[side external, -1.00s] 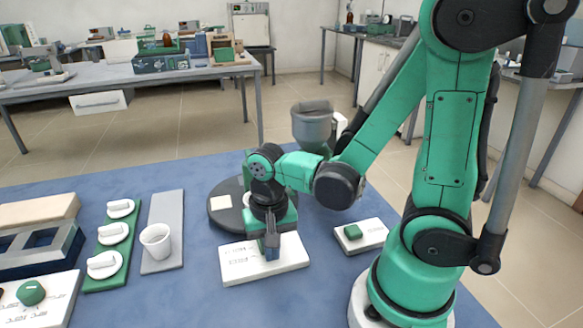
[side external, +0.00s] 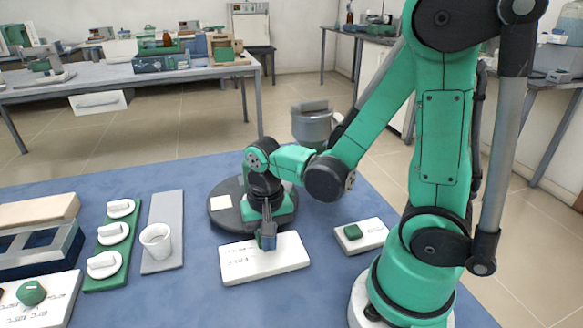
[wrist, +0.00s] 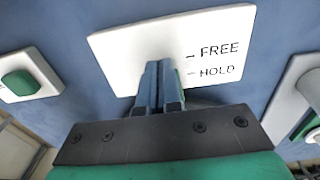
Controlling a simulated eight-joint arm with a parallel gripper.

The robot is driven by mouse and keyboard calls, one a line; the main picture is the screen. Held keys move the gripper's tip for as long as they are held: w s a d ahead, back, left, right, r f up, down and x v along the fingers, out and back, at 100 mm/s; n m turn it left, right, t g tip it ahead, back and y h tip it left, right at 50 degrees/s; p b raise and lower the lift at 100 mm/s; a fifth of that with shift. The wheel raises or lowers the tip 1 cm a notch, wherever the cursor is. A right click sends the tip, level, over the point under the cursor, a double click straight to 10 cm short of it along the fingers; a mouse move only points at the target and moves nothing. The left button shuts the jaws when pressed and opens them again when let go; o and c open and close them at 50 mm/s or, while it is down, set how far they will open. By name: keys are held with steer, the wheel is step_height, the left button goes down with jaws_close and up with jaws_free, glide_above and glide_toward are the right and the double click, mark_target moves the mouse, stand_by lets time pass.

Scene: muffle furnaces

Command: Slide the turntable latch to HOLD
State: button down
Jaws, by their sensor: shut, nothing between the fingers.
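The white latch plate (side external: 290,262) lies on the blue table in front of the dark round turntable (side external: 222,215). In the wrist view the plate (wrist: 125,45) carries a FREE mark above a HOLD mark. My gripper (side external: 267,243) is shut with nothing between its fingers. It points down over the plate, and in the wrist view its fingertips (wrist: 159,68) are left of the two marks. A small green part (wrist: 180,76) shows just right of the fingers, perhaps the latch knob. The fingers hide most of it, so I cannot tell its position or whether they touch it.
A white plate with a green button (side external: 353,232) sits right of the latch plate. To the left are a white cup (side external: 156,240) on a grey slab, a green strip with white knobs (side external: 105,278), and a white panel with a green knob (side external: 31,293). A grey hopper (side external: 312,124) stands behind.

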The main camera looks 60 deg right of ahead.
steer(key=shift+w+d, duration=0.1)
steer(key=shift+w, duration=0.05)
steer(key=shift+s+a, duration=0.3)
step_height(320, 180, up, 7)
stand_by(0.6)
